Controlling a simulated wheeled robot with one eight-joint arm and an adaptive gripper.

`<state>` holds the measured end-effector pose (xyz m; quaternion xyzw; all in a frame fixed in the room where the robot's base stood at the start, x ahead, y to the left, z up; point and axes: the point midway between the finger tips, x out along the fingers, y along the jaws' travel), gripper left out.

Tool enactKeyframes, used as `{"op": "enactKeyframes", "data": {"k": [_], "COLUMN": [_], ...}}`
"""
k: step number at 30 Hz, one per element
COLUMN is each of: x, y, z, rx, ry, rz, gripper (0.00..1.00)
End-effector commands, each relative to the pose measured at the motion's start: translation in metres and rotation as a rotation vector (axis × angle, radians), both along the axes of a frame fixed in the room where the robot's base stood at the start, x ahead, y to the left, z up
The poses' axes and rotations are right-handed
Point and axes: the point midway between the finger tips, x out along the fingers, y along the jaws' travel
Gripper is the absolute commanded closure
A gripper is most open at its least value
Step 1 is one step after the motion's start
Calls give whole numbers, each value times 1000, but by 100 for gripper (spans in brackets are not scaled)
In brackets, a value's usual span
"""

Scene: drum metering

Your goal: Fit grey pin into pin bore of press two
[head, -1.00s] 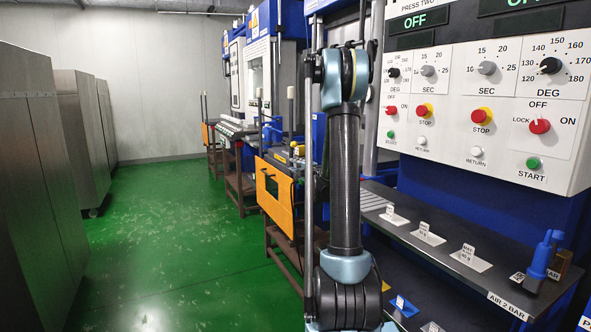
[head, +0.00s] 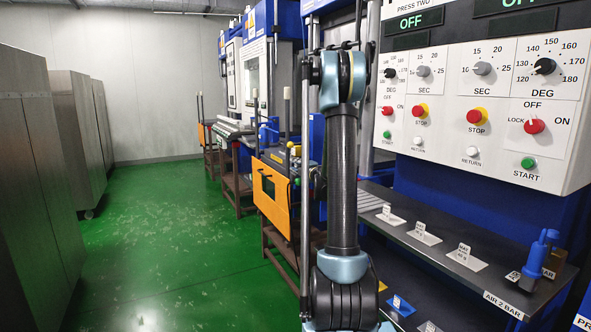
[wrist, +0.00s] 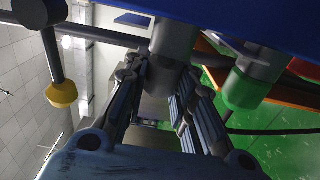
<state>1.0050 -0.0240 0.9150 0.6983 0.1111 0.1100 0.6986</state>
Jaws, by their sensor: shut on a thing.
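In the wrist view my gripper (wrist: 160,98) has its two dark fingers closed around a grey cylinder (wrist: 173,50), which I take to be the grey pin. The cylinder's upper part runs up to the lower edge of a large blue surface (wrist: 240,25); whether it touches or enters it cannot be told. The pin bore is not visible. In the head view press two's control panel (head: 485,110) stands at the right. My gripper and the pin cannot be made out there, as my arm stands in front.
Near the fingers hang a green-ended fitting (wrist: 248,88) on the right and a yellow knob (wrist: 62,94) on the left. In the head view a dark shelf (head: 440,232) holds label cards and a blue tool (head: 538,262). The green floor (head: 170,240) is clear beside grey cabinets (head: 75,120).

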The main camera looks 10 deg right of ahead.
Motion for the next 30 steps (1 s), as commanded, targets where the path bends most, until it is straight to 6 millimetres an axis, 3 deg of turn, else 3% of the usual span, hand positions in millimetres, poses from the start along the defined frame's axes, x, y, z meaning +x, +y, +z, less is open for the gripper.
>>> {"op": "enactKeyframes", "data": {"k": [14,15,18,30], "x": [3,3,3,0], "y": [-9,-9,-9,-10], "z": [0,0,0,0], "rx": [0,0,0,0], "ry": [0,0,0,0], "rz": [-1,-1,-1,-1], "gripper": [94,74,53,53]}}
